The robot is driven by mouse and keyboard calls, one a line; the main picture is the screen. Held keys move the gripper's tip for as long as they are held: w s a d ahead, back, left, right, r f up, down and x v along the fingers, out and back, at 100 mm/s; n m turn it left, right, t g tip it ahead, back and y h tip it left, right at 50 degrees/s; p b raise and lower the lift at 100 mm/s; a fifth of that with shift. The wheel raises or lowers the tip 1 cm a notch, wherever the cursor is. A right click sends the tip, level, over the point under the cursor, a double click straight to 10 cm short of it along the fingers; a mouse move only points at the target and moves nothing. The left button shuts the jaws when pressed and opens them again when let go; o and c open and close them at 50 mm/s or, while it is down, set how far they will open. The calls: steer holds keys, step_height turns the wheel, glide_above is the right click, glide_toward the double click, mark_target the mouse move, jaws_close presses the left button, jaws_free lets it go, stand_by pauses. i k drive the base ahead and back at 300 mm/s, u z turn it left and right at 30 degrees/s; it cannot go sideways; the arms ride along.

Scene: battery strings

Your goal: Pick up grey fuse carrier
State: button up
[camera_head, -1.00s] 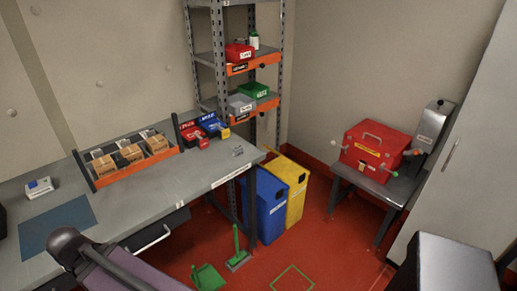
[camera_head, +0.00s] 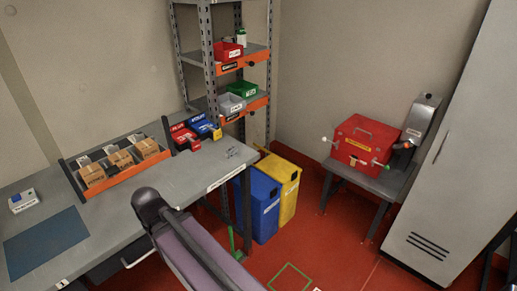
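No object can be clearly told as the grey fuse carrier. Small grey items (camera_head: 232,152) lie at the right end of the grey workbench (camera_head: 190,183), too small to identify. A grey bin (camera_head: 232,103) stands on the lower visible shelf of the rack. My gripper is not in view. A dark, rounded part with a long purple-grey body, apparently my arm, rises from the bottom and hides part of the bench's front.
Red (camera_head: 184,137) and blue (camera_head: 205,126) boxes stand beside an orange-fronted rack of cartons (camera_head: 121,158). Blue (camera_head: 260,205) and yellow (camera_head: 284,185) floor bins stand past the bench's end. A red case (camera_head: 363,142) sits on a side table. Red floor is open between.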

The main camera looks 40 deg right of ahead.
mark_target(232, 152)
steer(key=z, duration=1.1)
steer(key=k, duration=1)
steer(key=u, duration=0.05)
steer(key=i, duration=0.9)
